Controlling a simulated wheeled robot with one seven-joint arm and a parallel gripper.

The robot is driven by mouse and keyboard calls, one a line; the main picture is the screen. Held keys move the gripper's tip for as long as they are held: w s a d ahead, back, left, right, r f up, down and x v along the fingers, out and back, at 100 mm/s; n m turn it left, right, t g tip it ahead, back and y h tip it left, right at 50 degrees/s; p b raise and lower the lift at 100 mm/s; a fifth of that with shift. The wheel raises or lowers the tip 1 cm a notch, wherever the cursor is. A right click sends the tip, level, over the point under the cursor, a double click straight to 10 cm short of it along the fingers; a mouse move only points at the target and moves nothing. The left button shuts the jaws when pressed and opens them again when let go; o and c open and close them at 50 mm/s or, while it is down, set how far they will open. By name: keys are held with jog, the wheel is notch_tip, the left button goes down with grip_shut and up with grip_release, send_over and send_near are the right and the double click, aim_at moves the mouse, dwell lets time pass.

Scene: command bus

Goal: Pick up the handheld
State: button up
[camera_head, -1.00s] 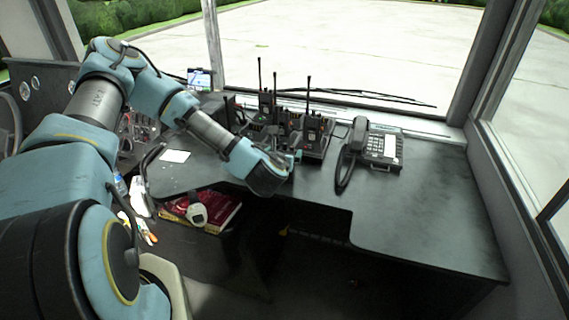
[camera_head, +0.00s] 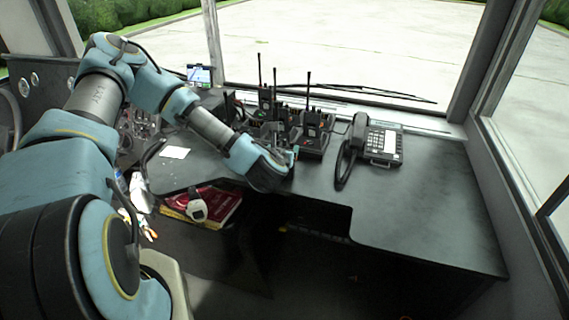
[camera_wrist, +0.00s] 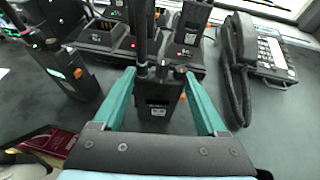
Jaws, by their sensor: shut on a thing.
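A black handheld radio (camera_wrist: 158,98) with an antenna stands upright between the two teal fingers of my gripper (camera_wrist: 160,108) in the wrist view. The gripper is shut on it. In the head view my gripper (camera_head: 284,150) is over the desk, just in front of the charger row, and the held radio is mostly hidden there. Other handhelds stand nearby: one (camera_head: 312,124) to the right of my gripper, one (camera_head: 265,97) behind it, and one (camera_wrist: 68,72) at the left in the wrist view.
A desk phone (camera_head: 381,145) with a corded handset stands right of the chargers (camera_wrist: 105,38). The desk (camera_head: 430,205) is clear at the right front. A white card (camera_head: 174,152) lies at left. Red books (camera_head: 215,203) lie lower, below the desk edge. The windshield is behind.

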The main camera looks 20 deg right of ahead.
grip_shut()
jog(key=shift+r, duration=0.15)
notch_tip(320, 180, up, 10)
jog(key=b, duration=0.2)
dwell(0.3)
dwell(0.5)
